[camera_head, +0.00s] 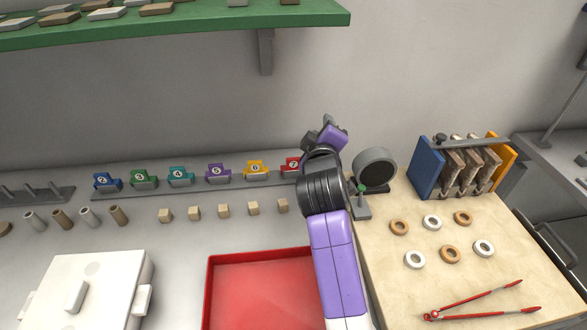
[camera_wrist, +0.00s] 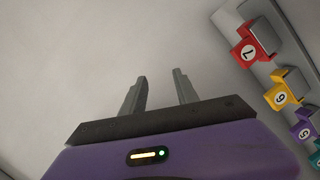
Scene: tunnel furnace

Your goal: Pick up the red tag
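The red tag (camera_head: 291,165), with a number 7 on a white disc, sits at the right end of a row of coloured tags on a grey rail along the back wall. Part of it is hidden by my arm in the head view. It also shows at the upper right of the wrist view (camera_wrist: 251,46). My gripper (camera_wrist: 161,84) is open, with two grey fingers apart and nothing between them. In the head view my gripper (camera_head: 326,124) is just right of the red tag and higher, near the wall. The fingers are away from the tag.
The yellow tag (camera_head: 256,169) is next to the red one, with purple, teal, green and blue tags further left. Small wooden blocks (camera_head: 224,211) stand before the rail. A red tray (camera_head: 258,258) lies in front. A round grey device (camera_head: 374,168) stands close right. A green shelf (camera_head: 180,22) hangs above.

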